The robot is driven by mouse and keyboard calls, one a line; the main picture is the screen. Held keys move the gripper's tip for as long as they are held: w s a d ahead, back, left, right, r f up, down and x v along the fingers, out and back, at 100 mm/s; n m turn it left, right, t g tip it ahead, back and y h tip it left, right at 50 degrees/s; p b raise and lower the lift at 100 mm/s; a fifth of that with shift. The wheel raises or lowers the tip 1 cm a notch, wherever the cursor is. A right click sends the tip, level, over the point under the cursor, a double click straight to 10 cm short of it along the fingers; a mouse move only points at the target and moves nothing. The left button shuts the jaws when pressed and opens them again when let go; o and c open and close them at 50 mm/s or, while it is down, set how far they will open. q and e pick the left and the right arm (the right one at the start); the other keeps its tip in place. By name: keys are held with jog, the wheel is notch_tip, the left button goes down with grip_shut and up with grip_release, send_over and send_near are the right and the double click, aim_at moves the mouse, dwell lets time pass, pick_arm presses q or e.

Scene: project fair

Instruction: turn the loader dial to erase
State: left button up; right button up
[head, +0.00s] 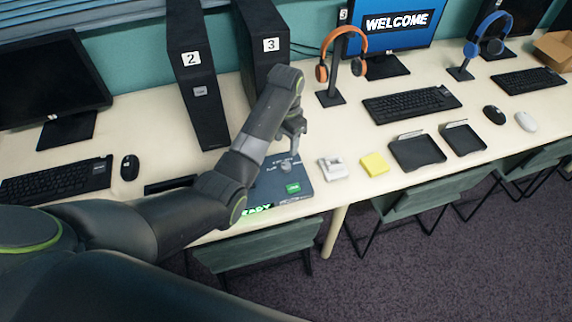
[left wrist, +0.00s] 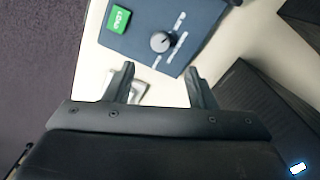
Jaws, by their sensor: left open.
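The loader (head: 268,190) is a dark blue box on the table, with a green button (head: 293,188) and a lit READY sign at its front. Its grey round dial (left wrist: 160,41) shows clearly in the left wrist view, with small white labels around it that I cannot read for certain. The green button there (left wrist: 118,19) reads LOAD. My left gripper (left wrist: 160,72) is open and empty, its two fingers apart and pointing toward the dial. In the head view my left gripper (head: 294,135) is above the loader's back part, near the dial. My right gripper is not in view.
Black towers numbered 2 (head: 200,95) and 3 (head: 268,45) stand behind the loader. A white object (head: 333,168), a yellow pad (head: 374,164) and black trays (head: 416,152) lie to its right. An orange headset (head: 321,73) hangs on a stand.

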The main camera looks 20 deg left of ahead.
aim_at(286, 165)
pick_arm(q)
notch_tip(286, 165, down, 10)
jog(key=shift+f, duration=0.1)
dwell(0.4)
jog(key=c, duration=1)
jog(key=shift+o, duration=0.2)
